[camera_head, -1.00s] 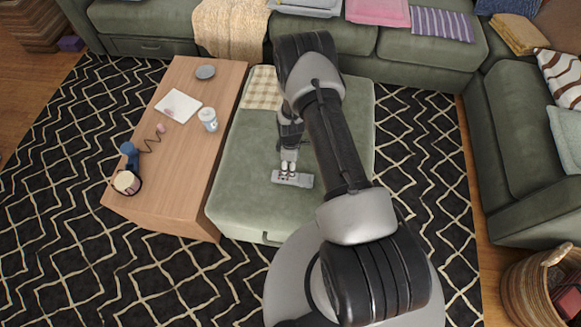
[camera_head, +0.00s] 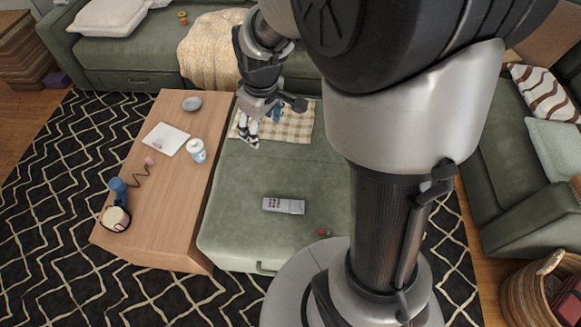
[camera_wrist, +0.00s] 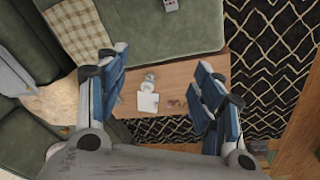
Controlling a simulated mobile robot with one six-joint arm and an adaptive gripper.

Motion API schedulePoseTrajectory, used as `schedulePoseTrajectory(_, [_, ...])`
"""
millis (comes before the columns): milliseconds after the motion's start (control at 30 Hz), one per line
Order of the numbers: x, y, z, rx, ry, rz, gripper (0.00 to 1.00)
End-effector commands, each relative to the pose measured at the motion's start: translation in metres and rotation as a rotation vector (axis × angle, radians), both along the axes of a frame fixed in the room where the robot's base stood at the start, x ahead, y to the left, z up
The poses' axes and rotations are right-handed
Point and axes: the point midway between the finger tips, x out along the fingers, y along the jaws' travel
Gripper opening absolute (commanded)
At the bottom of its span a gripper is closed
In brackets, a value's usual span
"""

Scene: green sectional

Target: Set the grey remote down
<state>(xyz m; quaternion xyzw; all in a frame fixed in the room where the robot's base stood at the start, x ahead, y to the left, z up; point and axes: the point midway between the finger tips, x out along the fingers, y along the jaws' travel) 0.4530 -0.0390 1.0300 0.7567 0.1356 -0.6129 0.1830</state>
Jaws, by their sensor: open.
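The grey remote (camera_head: 284,205) lies flat on the green ottoman (camera_head: 250,180), near its front half. It has reddish buttons at its left end. In the wrist view it shows at the top edge (camera_wrist: 171,5), partly cut off. My gripper (camera_head: 250,138) is raised over the back left of the ottoman, near the checkered cloth, well apart from the remote. In the wrist view its blue-padded fingers (camera_wrist: 160,95) are spread wide with nothing between them.
The wooden table (camera_head: 180,215) stands left of the ottoman, with a white cup (camera_head: 197,151), a notepad (camera_head: 166,139), a grey dish (camera_head: 192,103) and a blue item with a cord (camera_head: 118,188). A checkered cloth (camera_head: 295,125) lies on the ottoman's back. A small red thing (camera_head: 323,232) is at its front.

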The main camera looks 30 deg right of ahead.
Motion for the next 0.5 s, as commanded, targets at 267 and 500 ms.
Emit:
schedulePoseTrajectory(267, [-0.092,0.022,0.091,0.056,-0.1,-0.194,0.61])
schedulePoseTrajectory(500, [-0.173,0.034,0.12,0.119,-0.166,-0.35,0.61])
